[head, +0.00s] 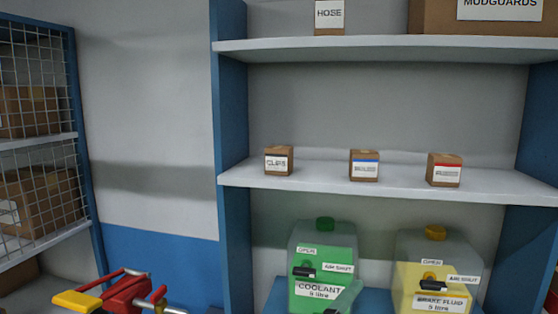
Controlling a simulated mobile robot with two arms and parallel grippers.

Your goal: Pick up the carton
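Three small brown cartons stand apart on the middle shelf. The left carton (279,160) has a white label with a dark top band and reads CLIPS. The middle carton (364,166) has a blue-banded label, and the right carton (444,170) a red-banded one; their print is too small to read. A carton marked HOSE (329,17) and a large carton marked MUDGUARDS (480,17) stand on the top shelf, both cut off by the frame's top. The view does not show which carton is meant. Neither of my grippers is in view.
The middle shelf (320,180) has free room between cartons. Below stand a green COOLANT jug (323,262) and a yellow BRAKE FLUID jug (436,275). A red device with a yellow pad (125,293) is at bottom left. A mesh-fronted rack (75,130) with boxes stands left.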

